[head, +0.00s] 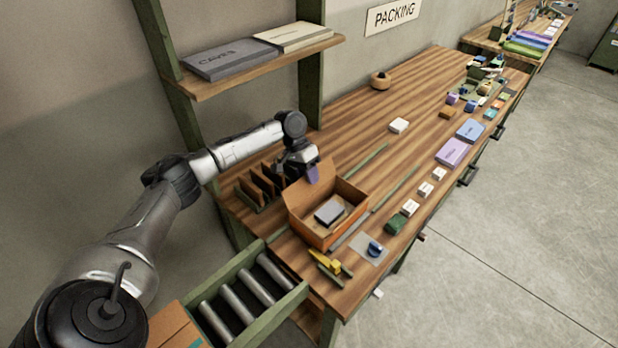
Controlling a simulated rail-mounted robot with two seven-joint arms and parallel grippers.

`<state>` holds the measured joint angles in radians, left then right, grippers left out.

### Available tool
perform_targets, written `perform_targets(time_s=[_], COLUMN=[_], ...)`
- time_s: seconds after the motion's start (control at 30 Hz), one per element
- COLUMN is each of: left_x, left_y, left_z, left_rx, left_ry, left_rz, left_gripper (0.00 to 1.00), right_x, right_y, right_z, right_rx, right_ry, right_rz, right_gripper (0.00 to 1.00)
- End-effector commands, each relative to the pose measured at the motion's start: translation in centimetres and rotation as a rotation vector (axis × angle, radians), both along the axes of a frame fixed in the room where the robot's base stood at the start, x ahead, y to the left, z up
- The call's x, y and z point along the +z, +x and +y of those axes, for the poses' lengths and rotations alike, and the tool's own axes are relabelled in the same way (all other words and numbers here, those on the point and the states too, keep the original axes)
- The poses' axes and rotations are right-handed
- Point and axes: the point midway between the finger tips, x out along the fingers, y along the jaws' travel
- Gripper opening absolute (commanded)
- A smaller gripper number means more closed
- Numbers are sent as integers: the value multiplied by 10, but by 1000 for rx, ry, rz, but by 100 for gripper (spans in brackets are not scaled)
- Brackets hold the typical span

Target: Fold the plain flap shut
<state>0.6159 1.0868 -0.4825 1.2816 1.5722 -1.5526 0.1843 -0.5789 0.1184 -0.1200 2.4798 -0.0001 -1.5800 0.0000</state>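An open orange-brown cardboard box (318,234) stands on the wooden bench. A grey block (329,211) lies inside it. One flap (298,197) stands up at the box's back left; whether it is the plain one is not clear. My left gripper (311,172) is just behind and above this raised flap, pointing down. A small purple patch shows at its tip, and I cannot tell whether it is part of the gripper or a separate thing. The finger gap is too small to see, and contact with the flap is unclear. My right gripper is out of view.
A slotted rack (262,188) stands left of the box. A roller conveyor (247,293) is in front. A yellow tool (326,262) and a blue-handled item on a pad (371,250) lie near the box. Small white boxes (425,189) line the bench's right edge. The bench's back middle is mostly clear.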

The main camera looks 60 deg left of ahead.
Motion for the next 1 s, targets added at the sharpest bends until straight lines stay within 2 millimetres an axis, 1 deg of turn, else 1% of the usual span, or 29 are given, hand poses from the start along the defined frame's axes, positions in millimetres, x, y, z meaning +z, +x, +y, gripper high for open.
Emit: perform_targets(time_s=[0.13, 0.4, 0.47, 0.7, 0.73, 1.0], left_x=[-6, -6, -6, -6, -6, -6], left_y=[0, 0, 1, 1, 1, 1], left_z=[-3, -3, -3, -3, -3, -3], left_rx=[0, 0, 0, 0, 0, 0], left_ry=[0, 1, 1, 1, 1, 2], left_rz=[1, 0, 0, 0, 0, 0], left_gripper=[30, 30, 25, 2, 0, 0], right_x=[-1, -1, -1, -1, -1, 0], right_y=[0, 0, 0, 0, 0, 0], right_z=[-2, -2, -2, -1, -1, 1], right_rx=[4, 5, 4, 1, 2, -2], right_ry=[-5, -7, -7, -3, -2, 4], right_rz=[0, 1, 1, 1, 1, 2], right_gripper=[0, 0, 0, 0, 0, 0])
